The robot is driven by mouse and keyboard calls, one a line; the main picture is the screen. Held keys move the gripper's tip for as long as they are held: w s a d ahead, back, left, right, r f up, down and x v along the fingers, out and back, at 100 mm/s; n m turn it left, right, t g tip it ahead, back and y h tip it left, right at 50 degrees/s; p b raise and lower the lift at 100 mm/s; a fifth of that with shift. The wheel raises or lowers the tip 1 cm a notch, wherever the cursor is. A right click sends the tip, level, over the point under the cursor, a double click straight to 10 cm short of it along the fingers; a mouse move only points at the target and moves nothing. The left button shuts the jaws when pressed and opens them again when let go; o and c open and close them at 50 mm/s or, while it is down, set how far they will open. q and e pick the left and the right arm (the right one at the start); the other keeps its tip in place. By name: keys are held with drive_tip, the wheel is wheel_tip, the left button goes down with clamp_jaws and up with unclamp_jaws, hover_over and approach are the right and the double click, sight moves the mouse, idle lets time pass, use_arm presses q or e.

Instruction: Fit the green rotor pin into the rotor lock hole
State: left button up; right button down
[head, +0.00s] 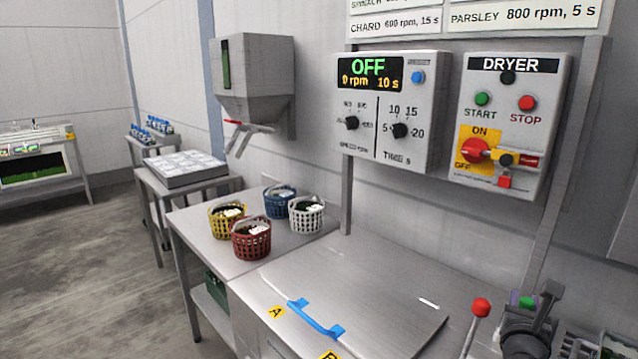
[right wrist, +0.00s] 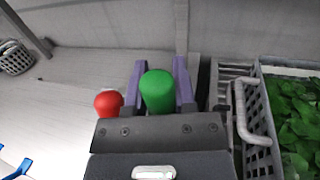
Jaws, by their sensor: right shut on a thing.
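The green rotor pin (right wrist: 157,92) is between the two purple-grey fingers of my right gripper (right wrist: 160,82), which is shut on it. Only the pin's rounded green head shows in the right wrist view; its shank is hidden. In the head view my right gripper (head: 532,302) is at the lower right, with a little of the green pin (head: 525,301) showing between its fingers. I cannot make out the rotor lock hole in either view, nor tell whether the pin is in it. My left gripper is in neither view.
A red-knobbed lever (head: 481,308) stands just left of my right gripper. A steel lid with a blue handle (head: 316,318) lies left of it. Baskets (head: 251,240) stand on the table beyond. A crate of greens (right wrist: 262,125) is close right in the wrist view.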

drive_tip(key=s+a+n+t+y, duration=0.1)
drive_tip(key=s+a+n+y, duration=0.1)
drive_tip(key=s+a, duration=0.3)
drive_tip(key=s+a+r+n+t+y, duration=0.1)
drive_tip(key=s+a+y, duration=0.4)
drive_tip(key=a, duration=0.7)
drive_tip(key=s+a+n+t+y, duration=0.1)
drive_tip(key=s+a+n+y, duration=0.2)
drive_tip(key=a, duration=0.6)
drive_tip(key=s+n, duration=0.1)
drive_tip(key=s, duration=0.1)
drive_tip(key=shift+s+a+r+y, duration=0.2)
drive_tip(key=shift+s+r+y, duration=0.1)
drive_tip(key=shift+s, duration=0.1)
drive_tip(key=shift+s, duration=0.1)
